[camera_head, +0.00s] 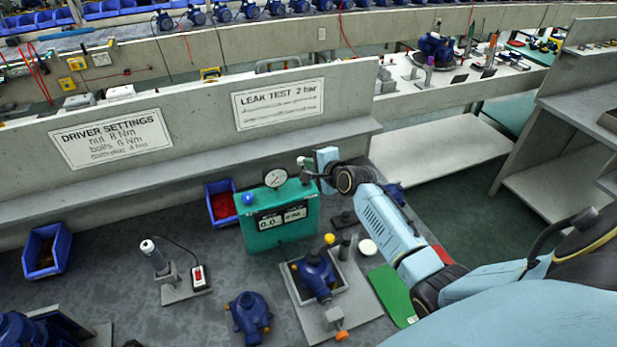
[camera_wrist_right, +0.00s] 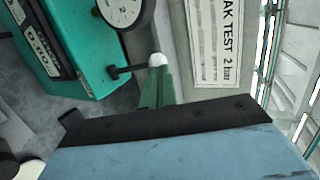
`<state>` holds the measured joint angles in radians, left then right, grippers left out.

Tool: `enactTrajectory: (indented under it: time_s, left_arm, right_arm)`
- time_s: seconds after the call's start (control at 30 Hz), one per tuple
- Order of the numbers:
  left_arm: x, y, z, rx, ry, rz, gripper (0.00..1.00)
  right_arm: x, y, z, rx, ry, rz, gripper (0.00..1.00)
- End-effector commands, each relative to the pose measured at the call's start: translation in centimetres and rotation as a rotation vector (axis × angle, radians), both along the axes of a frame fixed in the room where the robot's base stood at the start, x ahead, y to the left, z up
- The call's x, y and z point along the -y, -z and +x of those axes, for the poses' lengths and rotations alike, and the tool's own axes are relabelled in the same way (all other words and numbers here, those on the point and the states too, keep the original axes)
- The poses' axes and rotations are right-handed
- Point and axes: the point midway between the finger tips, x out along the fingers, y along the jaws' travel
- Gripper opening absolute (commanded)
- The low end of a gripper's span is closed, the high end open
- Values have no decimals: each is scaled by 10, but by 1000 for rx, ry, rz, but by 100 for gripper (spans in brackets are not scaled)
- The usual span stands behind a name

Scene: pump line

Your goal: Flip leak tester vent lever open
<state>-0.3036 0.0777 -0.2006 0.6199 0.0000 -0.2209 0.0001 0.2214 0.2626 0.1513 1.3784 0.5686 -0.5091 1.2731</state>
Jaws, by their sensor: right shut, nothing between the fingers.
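The leak tester (camera_head: 280,226) is a green box with a round gauge (camera_head: 275,178), a blue knob and a display reading 0.0; it stands on the bench. In the right wrist view its green side (camera_wrist_right: 75,60) and gauge (camera_wrist_right: 122,10) show at upper left. A thin black lever (camera_wrist_right: 128,70) sticks out from that side. My right gripper (camera_head: 306,176) is at the tester's upper right corner. Its shut, empty fingers (camera_wrist_right: 157,64) have a pale tip right by the lever's outer end; I cannot tell whether they touch. My left gripper is not in view.
A blue pump (camera_head: 316,272) sits in a fixture in front of the tester, and another blue pump (camera_head: 250,314) stands to its left. A red-filled blue bin (camera_head: 221,204) is left of the tester. The panel with the leak test sign (camera_head: 278,103) rises behind.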

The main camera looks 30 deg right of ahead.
Motion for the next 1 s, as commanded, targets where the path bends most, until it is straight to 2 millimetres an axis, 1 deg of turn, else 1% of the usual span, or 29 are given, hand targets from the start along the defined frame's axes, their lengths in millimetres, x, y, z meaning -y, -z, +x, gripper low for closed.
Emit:
enactTrajectory:
  time_s: [0.23,0.4,1.0]
  left_arm:
    - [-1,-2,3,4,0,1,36]
    - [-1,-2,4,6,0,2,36]
    - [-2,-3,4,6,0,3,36]
  right_arm:
    - [0,-2,11,2,-2,2,0]
    - [1,-2,15,2,-4,1,0]
    - [1,-4,18,7,-4,0,0]
